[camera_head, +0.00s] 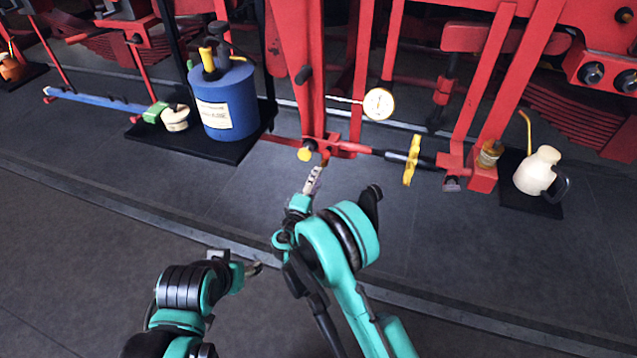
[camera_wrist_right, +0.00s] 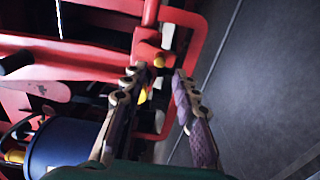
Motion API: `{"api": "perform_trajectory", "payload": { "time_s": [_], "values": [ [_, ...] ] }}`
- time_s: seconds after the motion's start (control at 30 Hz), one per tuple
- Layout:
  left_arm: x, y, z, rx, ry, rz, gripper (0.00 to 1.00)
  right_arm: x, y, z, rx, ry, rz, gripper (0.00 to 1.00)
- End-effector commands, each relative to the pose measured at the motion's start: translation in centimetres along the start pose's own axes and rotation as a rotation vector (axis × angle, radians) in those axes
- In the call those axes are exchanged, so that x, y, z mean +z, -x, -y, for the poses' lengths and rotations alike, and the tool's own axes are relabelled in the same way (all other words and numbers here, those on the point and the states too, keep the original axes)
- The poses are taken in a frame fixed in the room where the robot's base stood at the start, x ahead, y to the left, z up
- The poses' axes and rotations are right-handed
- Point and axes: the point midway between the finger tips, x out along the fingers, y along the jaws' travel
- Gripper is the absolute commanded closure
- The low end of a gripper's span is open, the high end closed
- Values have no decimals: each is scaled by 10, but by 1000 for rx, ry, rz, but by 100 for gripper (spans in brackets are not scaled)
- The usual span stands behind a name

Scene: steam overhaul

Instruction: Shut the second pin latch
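A yellow knob (camera_head: 305,154), perhaps part of a pin latch, sits at the left end of the red linkage (camera_head: 345,148) by the foot of a red upright. I cannot tell which part is the second latch. My right gripper (camera_head: 315,176) is just below and right of this knob. In the right wrist view its two fingers (camera_wrist_right: 156,78) are apart, with a red frame and small yellow parts (camera_wrist_right: 158,60) showing beyond and between them; nothing is clearly held. My left gripper (camera_head: 256,268) is low, away from the linkage, its fingers too small to read.
A blue can (camera_head: 224,100) stands on a black mat at left. A cream oil can (camera_head: 538,170) stands at right. The grey floor in front is clear.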

Motion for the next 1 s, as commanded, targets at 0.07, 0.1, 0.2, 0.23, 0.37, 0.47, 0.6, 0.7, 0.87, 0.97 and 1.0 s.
{"api": "perform_trajectory", "payload": {
  "time_s": [0.07, 0.1, 0.2, 0.23, 0.37, 0.47, 0.6, 0.7, 0.87, 0.97, 1.0],
  "values": [
    [0, 0, 0, 0, 0, 0, 42, 1, -9, 0, -1, 0, 3, 71],
    [0, 0, 0, 0, 0, 0, 42, 1, -14, 0, -1, -1, 3, 71],
    [0, 0, 0, 0, 0, 0, 42, 1, -27, 0, -1, -1, 3, 71],
    [0, 0, 0, 0, 0, 0, 42, 1, -30, 0, -1, -1, 3, 71],
    [0, 0, 0, 0, 0, 0, 42, 1, -44, 0, -2, -1, 2, 71],
    [0, 0, 0, 0, 0, 0, 42, 1, -51, 0, -2, -1, 2, 71],
    [0, 0, 0, 0, 0, 0, 42, 0, -58, 0, -2, -2, 2, 71],
    [0, 0, 0, 0, 0, 0, 42, 0, -60, 0, -2, -2, 2, 71],
    [0, 0, 0, 0, 0, 0, 42, 0, -60, 0, -2, -2, 1, 71],
    [0, 0, 0, 0, 0, 0, 42, 0, -60, 0, -2, -2, 1, 76],
    [0, 0, 0, 0, 0, 0, 42, 0, -60, 0, -2, -2, 1, 86]
  ]
}}
